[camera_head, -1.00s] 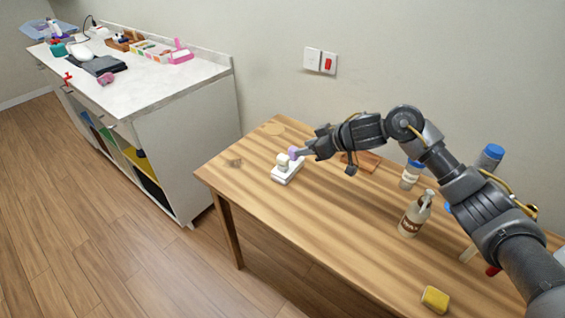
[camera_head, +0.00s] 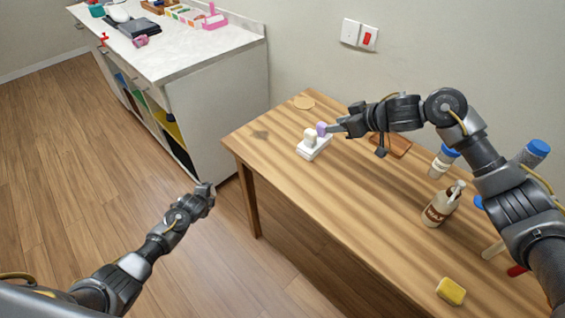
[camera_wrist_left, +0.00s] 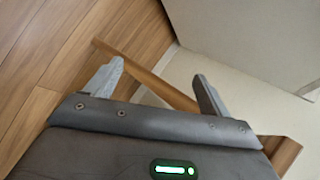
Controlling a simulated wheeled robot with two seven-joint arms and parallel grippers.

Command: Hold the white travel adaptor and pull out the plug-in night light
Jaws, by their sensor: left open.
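The white travel adaptor (camera_head: 316,152) lies on the wooden table near its far left end. A cream knob-like piece (camera_head: 310,135) stands on it. Beside that piece is a small purple piece (camera_head: 321,129), at the tips of my right gripper (camera_head: 327,129). I cannot tell which piece is the night light, or whether the fingers grip the purple one. My left gripper (camera_head: 210,189) is over the floor, left of the table and well away from the adaptor. In the left wrist view its fingers (camera_wrist_left: 158,72) are apart with nothing between them.
The wooden table (camera_head: 357,210) also carries a pump bottle (camera_head: 440,206), a white bottle with a blue cap (camera_head: 442,163), a brown tray (camera_head: 396,146) and a yellow sponge (camera_head: 451,291). A white-topped cabinet (camera_head: 195,57) stands at the left. The table's left front is clear.

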